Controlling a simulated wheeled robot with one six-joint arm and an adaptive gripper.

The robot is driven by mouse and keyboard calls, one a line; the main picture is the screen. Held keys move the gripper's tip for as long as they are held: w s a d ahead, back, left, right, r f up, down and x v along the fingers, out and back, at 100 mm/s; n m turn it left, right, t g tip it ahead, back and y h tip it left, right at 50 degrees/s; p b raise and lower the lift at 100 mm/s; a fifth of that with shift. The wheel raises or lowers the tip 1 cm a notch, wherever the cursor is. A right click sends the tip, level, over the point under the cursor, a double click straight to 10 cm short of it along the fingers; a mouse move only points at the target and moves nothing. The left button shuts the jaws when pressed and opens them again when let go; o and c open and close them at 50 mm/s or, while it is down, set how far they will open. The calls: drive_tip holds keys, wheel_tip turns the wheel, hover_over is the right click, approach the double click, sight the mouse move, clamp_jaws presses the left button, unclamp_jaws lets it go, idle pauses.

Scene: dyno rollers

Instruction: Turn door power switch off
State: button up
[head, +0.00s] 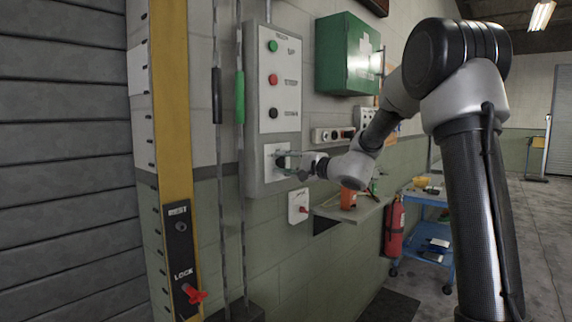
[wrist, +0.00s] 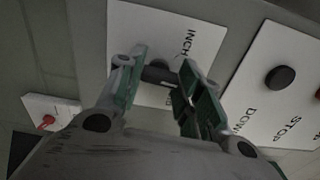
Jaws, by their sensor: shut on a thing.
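A grey door control box (head: 251,100) hangs on the wall in the head view. Its lower white plate (head: 270,150) carries a dark selector knob; in the wrist view this knob (wrist: 160,75) sits on the plate (wrist: 205,45), with lettering that starts "INCH". My gripper (head: 284,162) is shut on the knob, one green-padded finger on each side. The fingers hide part of the knob and lettering, so its exact setting is unclear. A small white switch box (head: 293,207) with a red handle is on the wall below; it also shows in the wrist view (wrist: 62,106).
Green, red and black buttons (head: 273,79) are on the panel above. A shelf (head: 352,208) with an orange cup (head: 348,198) juts out at right. A yellow post (head: 172,90) and hanging cords (head: 239,95) are at left. A green first-aid box (head: 345,55) is above right.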

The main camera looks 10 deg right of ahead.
drive_tip(key=shift+f+n, duration=0.1)
drive_tip(key=shift+n, duration=0.3)
drive_tip(key=o, duration=1)
drive_tip(key=v, duration=1.2)
